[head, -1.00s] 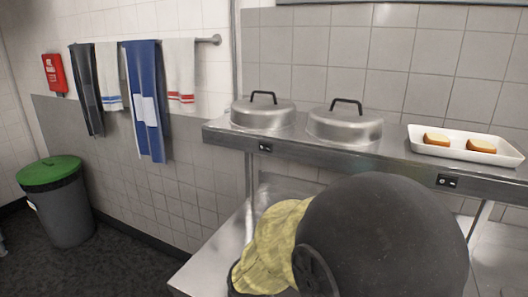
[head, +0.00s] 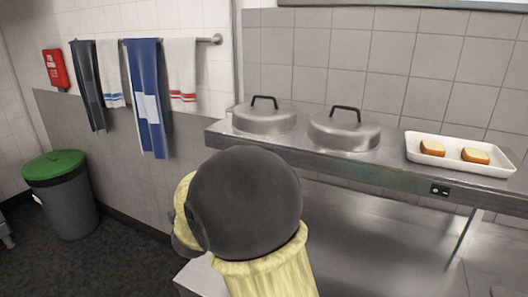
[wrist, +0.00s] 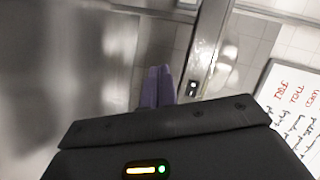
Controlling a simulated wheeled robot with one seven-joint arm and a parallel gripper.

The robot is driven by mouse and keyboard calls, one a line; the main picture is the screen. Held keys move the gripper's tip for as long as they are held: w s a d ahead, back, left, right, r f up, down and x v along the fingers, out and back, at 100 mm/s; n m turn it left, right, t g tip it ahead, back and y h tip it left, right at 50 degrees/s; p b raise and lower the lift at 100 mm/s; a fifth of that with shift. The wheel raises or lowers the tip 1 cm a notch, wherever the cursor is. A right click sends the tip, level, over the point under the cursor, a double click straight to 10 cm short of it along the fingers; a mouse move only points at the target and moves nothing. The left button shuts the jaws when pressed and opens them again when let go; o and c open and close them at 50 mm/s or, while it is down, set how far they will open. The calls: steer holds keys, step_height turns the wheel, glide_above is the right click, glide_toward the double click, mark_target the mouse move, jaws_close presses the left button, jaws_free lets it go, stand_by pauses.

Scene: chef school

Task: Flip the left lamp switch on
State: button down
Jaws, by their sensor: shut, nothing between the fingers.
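My gripper (wrist: 159,72) shows in the wrist view as two purple fingers pressed together, shut and empty. A small dark switch plate (wrist: 192,88) sits on the metal shelf's front edge, just right of the fingers and apart from them in the picture. It appears to be the left lamp switch; its on or off position is too small to tell. In the head view my arm hides the left switch and my gripper. The right switch (head: 440,190) is visible on the shelf's front edge, clear of my arm.
The steel shelf (head: 395,172) bears two domed lids (head: 264,118) (head: 344,131) and a white tray (head: 415,155) with two bread pieces. A whiteboard (wrist: 290,112) shows in the wrist view.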

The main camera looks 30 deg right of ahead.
steer(key=s+d+r+m+g+h+p, duration=0.1)
steer(key=s+d+r+m+g+h, duration=0.1)
steer(key=r+m+h, duration=0.4)
steer(key=s+m+g+h, duration=0.1)
steer(key=m, duration=0.2)
steer(key=shift+s+d+g, duration=0.15)
steer(key=shift+g, duration=0.15)
steer(key=shift+r+p, duration=0.1)
steer(key=shift+p, duration=0.25)
steer(key=p+x, duration=0.6)
steer(key=x, duration=0.8)
steer(key=shift+p, duration=0.4)
